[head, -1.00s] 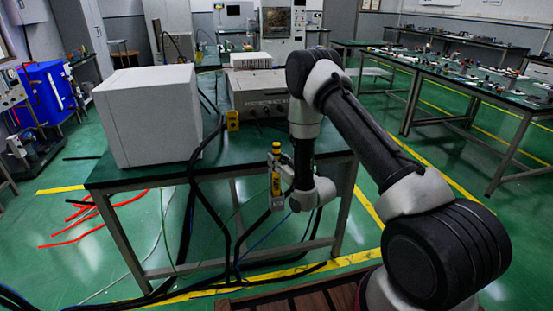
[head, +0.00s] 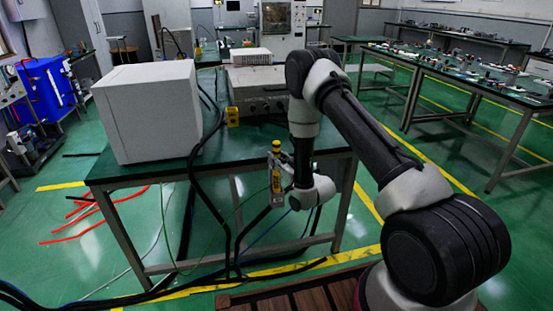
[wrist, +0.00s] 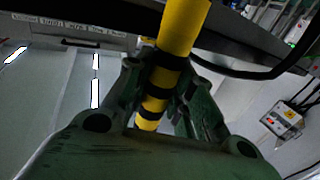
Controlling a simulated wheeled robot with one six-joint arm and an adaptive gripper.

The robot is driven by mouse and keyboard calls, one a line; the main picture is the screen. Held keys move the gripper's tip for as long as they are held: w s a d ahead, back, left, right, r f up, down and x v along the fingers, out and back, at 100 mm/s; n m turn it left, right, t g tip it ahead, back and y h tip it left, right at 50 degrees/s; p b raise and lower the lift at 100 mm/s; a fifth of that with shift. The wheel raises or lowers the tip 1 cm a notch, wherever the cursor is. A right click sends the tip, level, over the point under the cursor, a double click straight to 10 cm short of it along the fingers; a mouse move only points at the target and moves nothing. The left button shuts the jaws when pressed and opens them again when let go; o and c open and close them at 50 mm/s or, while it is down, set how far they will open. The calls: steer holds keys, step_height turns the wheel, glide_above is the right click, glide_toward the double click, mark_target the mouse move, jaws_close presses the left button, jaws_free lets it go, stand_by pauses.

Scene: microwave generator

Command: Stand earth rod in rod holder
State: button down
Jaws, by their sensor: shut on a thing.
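The earth rod (head: 276,170), yellow with black bands, is held roughly upright in front of the near edge of the green workbench. In the wrist view the rod (wrist: 178,28) runs between the fingers, its upper part leaving the top of the picture. My gripper (head: 281,172) is shut on the rod; in the wrist view its green fingers (wrist: 160,92) lie on either side of it. A small yellow block (head: 232,117), which looks like the rod holder, stands on the workbench, left of and beyond the rod. Its opening is too small to make out.
A large white box (head: 150,115) stands on the left of the workbench (head: 215,160). A grey instrument (head: 258,92) is behind the yellow block. Thick black cables hang over the bench's front edge, left of my gripper.

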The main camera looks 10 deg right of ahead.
steer(key=c, duration=1.2)
jaws_free()
steer(key=shift+o, duration=0.2)
steer(key=shift+s, duration=0.1)
steer(key=v, duration=1.1)
steer(key=shift+s+d, duration=0.2)
steer(key=shift+s, duration=0.15)
steer(key=shift+f, duration=0.1)
